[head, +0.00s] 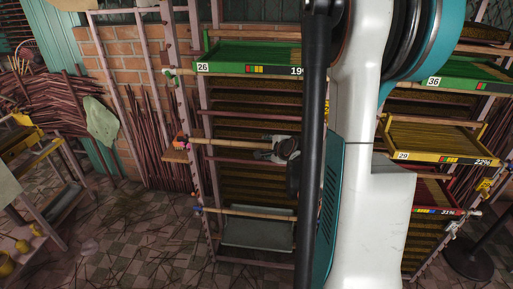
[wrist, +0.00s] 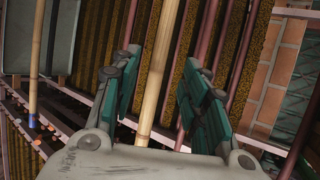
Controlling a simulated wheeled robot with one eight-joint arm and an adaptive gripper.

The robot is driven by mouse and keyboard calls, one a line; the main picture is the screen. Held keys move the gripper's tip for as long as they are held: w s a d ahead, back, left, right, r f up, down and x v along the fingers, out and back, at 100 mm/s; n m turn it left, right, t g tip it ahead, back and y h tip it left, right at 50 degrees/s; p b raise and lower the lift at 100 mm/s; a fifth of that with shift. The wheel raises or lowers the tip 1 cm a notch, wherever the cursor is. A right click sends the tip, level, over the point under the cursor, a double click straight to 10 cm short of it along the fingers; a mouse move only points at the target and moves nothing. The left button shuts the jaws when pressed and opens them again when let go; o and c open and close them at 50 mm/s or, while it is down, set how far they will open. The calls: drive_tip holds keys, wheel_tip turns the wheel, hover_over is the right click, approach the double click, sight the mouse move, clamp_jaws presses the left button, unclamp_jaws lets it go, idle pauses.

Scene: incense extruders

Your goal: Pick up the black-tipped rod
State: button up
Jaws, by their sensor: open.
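A light bamboo rod (head: 230,142) runs across the front of the middle rack; I cannot make out a black tip on it. My gripper (head: 265,149) is at this rod's right part, its fingers pointing left toward the rack. In the wrist view, a bamboo rod (wrist: 157,75) passes lengthwise between the two green-padded fingers of my gripper (wrist: 163,62). The fingers are apart, with a gap on both sides of the rod. The rod's lower end is hidden behind the gripper body.
A green tray (head: 248,68) marked 26 sits higher up. A yellow tray (head: 432,154) stands at right. Dark sticks lean on the brick wall.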

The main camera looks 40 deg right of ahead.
sight(263, 146)
drive_tip(key=b+x, duration=0.1)
drive_tip(key=x, duration=0.4)
drive_tip(key=shift+w+a+b, duration=0.15)
drive_tip(key=shift+w+b, duration=0.1)
drive_tip(key=shift+b, duration=0.15)
drive_tip(key=shift+s, duration=0.1)
clamp_jaws()
